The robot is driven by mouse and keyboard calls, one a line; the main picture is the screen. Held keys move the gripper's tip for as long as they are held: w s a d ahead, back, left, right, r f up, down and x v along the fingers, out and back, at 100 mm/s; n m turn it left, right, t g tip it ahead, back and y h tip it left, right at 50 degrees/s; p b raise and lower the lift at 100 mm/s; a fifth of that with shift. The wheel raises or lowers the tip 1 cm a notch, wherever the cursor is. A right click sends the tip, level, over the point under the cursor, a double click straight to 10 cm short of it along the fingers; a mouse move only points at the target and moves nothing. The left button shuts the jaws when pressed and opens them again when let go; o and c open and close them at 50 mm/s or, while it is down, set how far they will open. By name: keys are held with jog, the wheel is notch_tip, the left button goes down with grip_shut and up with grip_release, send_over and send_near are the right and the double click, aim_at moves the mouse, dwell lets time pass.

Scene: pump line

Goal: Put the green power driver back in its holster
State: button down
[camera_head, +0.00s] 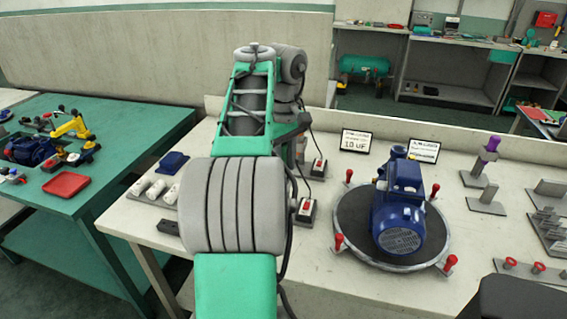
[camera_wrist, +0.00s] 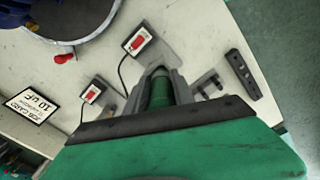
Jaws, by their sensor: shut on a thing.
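In the wrist view my gripper (camera_wrist: 160,72) points down at the pale bench, its grey fingers shut on a dark green piece (camera_wrist: 160,93), which I take to be the green power driver. Only a short part of it shows between the fingers. In the head view my arm hides the driver and most of my gripper. At the right of the bench, a purple tool stands upright in a grey stand (camera_head: 474,178). A similar grey stand (camera_head: 487,201) in front of it looks empty; I cannot tell for sure which one is the green driver's holster.
A blue pump (camera_head: 398,210) sits on a round turntable (camera_head: 350,235) with red knobs. Two red switch boxes (camera_wrist: 137,42) with cables and a black block with holes (camera_wrist: 242,74) lie near my gripper. White bottles (camera_head: 156,188) stand left of my arm. A green table (camera_head: 120,150) is further left.

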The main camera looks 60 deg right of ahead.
aim_at(284, 145)
jog(key=shift+f, duration=0.25)
jog(key=c, duration=1)
grip_release()
notch_tip(284, 145, up, 6)
jog(key=p, duration=0.5)
jog(key=shift+p, duration=0.3)
notch_tip(284, 145, up, 8)
jog(key=p, duration=0.7)
jog(key=shift+f, duration=0.1)
